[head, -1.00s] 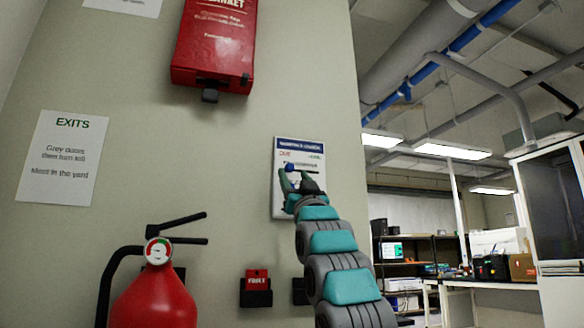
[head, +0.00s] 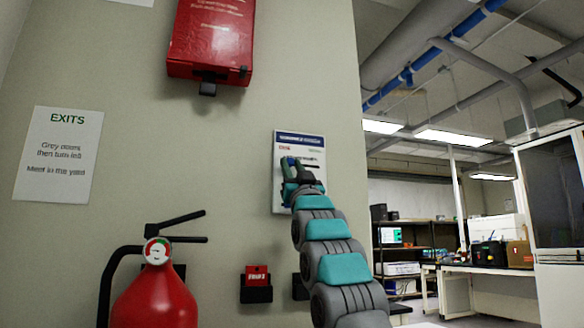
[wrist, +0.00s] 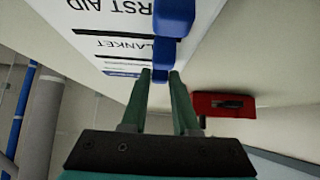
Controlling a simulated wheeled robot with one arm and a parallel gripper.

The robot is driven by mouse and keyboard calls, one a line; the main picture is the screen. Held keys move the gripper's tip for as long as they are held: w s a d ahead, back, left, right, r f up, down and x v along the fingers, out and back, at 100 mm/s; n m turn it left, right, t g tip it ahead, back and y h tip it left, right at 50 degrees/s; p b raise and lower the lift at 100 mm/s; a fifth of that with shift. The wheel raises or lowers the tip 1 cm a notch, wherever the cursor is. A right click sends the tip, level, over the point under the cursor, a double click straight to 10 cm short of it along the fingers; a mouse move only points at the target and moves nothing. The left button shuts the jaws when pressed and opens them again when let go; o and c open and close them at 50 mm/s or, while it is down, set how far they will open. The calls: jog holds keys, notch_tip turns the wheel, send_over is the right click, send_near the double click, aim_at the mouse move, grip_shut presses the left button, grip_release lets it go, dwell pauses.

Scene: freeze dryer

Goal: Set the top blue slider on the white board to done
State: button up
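The white board (head: 281,196) hangs on the wall, partly hidden by my gripper (head: 290,166) in the head view. In the wrist view the board (wrist: 95,18) shows upside down, with the words "FIRST AID" and "BLANKET". Blue sliders stand out from it in a row. The nearest slider (wrist: 174,14) is beside "FIRST AID", and another (wrist: 162,50) is beside "BLANKET". The top blue slider (wrist: 160,76), nearest the board's header, shows between the teal fingertips of my gripper (wrist: 160,80). The fingers are apart with this blue part between them; whether they press on it is unclear.
A red fire blanket box (head: 212,38) is on the wall above left. A fire extinguisher (head: 155,300) stands at lower left, and a small red box (head: 257,276) in a black holder is below the board. The wall ends just right of the board.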

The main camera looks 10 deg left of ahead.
grip_shut()
dwell(1.0)
